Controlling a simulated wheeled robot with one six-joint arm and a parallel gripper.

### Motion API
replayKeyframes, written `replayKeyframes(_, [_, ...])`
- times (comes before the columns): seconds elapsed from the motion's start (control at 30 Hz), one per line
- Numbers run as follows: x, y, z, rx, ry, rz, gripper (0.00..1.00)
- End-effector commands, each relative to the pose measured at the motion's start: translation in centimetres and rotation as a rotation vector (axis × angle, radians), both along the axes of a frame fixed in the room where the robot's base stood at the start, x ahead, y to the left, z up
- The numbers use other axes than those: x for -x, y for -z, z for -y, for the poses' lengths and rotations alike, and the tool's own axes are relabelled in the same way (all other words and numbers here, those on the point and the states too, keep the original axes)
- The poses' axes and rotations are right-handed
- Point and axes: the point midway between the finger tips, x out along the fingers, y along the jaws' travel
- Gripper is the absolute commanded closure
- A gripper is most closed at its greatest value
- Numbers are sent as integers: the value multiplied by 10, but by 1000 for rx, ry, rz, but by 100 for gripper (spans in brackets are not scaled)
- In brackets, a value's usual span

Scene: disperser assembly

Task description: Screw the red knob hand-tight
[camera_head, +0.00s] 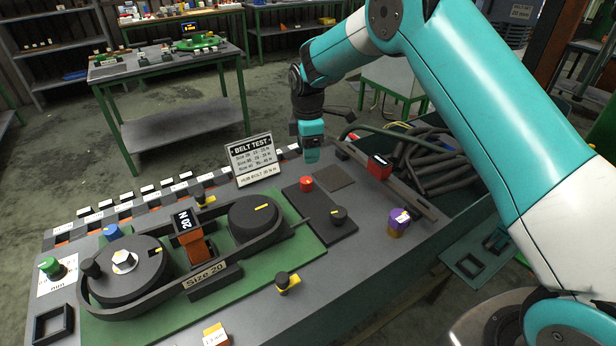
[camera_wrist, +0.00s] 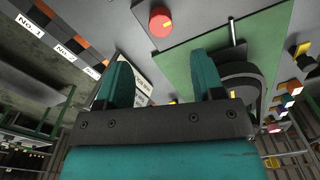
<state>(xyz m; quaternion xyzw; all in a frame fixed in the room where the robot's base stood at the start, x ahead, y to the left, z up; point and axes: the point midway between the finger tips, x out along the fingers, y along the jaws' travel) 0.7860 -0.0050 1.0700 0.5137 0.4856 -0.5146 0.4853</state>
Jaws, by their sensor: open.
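The red knob (camera_head: 306,183) is a small round knob at the far left part of a dark plate (camera_head: 334,222) on the workbench. My gripper (camera_head: 311,158) hangs above and a little behind the knob in the head view. In the wrist view its teal fingers (camera_wrist: 163,68) are spread apart with nothing between them. The knob's underside and thread are hidden.
A belt rig with two dark pulleys (camera_head: 253,216) stands on a green board (camera_head: 141,327) to the left. A "BELT TEST" sign (camera_head: 250,158) stands left of my gripper.

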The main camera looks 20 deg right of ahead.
Motion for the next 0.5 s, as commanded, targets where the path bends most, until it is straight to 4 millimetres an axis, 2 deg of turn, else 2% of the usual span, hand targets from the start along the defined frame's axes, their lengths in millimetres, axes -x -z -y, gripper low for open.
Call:
replayKeyframes(0.3, [1, 69, 0, 0, 0, -3, 38])
replayKeyframes(0.5, [0, 98, -1, 0, 0, -1, 38])
